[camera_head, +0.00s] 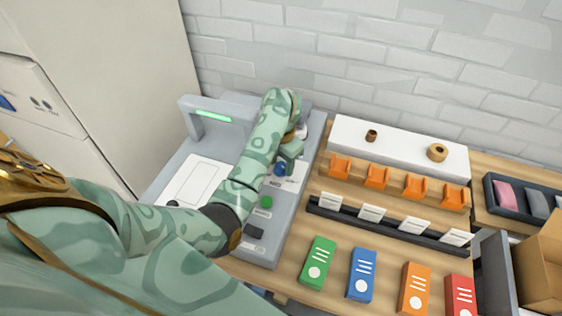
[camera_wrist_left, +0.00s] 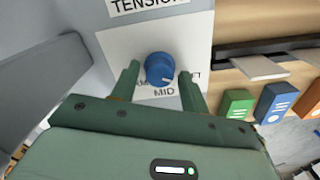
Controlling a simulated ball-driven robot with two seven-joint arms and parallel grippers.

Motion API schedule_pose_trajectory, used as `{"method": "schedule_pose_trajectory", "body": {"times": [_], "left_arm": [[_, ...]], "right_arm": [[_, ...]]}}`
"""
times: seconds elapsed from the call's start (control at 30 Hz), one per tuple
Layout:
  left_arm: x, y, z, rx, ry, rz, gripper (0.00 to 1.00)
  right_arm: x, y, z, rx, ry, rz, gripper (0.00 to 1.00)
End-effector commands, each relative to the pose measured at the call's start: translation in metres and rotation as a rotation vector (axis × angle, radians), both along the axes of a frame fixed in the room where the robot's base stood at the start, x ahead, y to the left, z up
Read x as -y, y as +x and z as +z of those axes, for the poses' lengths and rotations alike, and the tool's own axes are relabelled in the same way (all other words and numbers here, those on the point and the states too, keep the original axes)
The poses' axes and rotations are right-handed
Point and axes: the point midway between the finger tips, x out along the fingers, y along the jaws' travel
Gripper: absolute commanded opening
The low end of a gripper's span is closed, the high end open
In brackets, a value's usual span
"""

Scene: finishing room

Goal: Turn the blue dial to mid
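The blue dial (camera_wrist_left: 160,67) sits on a white label plate under the word TENSION in the left wrist view. MID is printed below it, and the other lettering is partly covered. A small pale mark shows on the dial's lower right edge. In the head view only a bit of the dial (camera_head: 281,169) shows beside my gripper. My left gripper (camera_wrist_left: 160,71) is open, its green fingers on either side of the dial. A gap shows on both sides, so it does not appear to grip the dial. My right gripper is in neither view.
The grey machine (camera_head: 186,154) carries a green button (camera_head: 265,202) and a dark switch (camera_head: 253,232). To its right, a wooden bench holds orange holders (camera_head: 377,177), a dark card rail and several coloured boxes (camera_head: 361,274). A brick wall stands behind.

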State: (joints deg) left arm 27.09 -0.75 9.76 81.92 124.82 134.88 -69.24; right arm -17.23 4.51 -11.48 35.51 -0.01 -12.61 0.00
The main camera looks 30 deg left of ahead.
Motion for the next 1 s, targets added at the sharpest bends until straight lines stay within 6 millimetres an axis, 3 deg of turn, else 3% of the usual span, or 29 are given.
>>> {"method": "schedule_pose_trajectory", "body": {"times": [0.03, 0.1, 0.13, 0.57, 1.0], "left_arm": [[0.000, 0.000, 0.000, 0.000, 0.000, 0.000, 0.30], [0.000, 0.000, 0.000, 0.000, 0.000, 0.000, 0.10], [0.000, 0.000, 0.000, 0.000, 0.000, 0.000, 0.07], [0.000, 0.000, 0.002, 0.000, -0.002, -0.071, 0.07], [0.000, 0.000, 0.005, -0.001, -0.003, -0.429, 0.07]], "right_arm": [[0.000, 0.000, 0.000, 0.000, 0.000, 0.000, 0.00], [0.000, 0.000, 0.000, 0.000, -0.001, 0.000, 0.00], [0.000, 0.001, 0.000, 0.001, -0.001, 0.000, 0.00], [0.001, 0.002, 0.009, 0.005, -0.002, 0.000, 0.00], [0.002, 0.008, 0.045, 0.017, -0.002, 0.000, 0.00]]}}
